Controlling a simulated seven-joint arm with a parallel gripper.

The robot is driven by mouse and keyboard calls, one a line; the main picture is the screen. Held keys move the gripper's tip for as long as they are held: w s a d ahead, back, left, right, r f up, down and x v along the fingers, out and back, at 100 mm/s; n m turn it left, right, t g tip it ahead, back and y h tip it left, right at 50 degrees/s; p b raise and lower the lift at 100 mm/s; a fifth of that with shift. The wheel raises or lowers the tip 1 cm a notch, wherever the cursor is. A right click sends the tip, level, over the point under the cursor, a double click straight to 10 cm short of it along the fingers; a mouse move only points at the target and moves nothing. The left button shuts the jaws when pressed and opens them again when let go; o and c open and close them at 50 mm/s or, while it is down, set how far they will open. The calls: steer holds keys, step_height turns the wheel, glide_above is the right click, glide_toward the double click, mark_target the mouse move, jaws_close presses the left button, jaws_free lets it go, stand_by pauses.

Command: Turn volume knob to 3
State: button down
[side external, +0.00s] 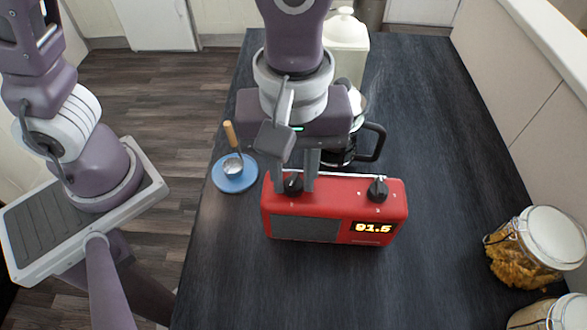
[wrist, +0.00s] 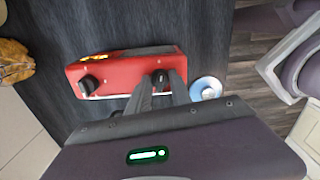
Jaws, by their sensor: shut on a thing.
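A red radio (side external: 335,205) stands on the dark counter, with a lit display (side external: 372,227) reading 91.5. It has two black knobs on top. In the side view my gripper (side external: 295,184) is over the left knob (side external: 293,186), with one finger on each side of it. The wrist view also shows that knob (wrist: 160,77) between the fingers, and my gripper is shut on it. The other knob (side external: 378,189) stands free on the right and shows in the wrist view (wrist: 88,83). Which number the held knob points to cannot be read.
A blue saucer (side external: 222,183) with a wooden-handled ladle (side external: 231,140) lies left of the radio. A dark-handled coffee pot (side external: 372,143) and a white canister (side external: 345,42) stand behind. Glass jars (side external: 530,262) stand at the right. The counter in front is clear.

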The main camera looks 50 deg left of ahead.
steer(key=m, duration=0.7)
steer(key=shift+m, duration=0.4)
steer(key=m, duration=0.3)
steer(key=shift+m, duration=2.1)
steer(key=c, duration=1.1)
jaws_free()
steer(key=shift+c, duration=0.2)
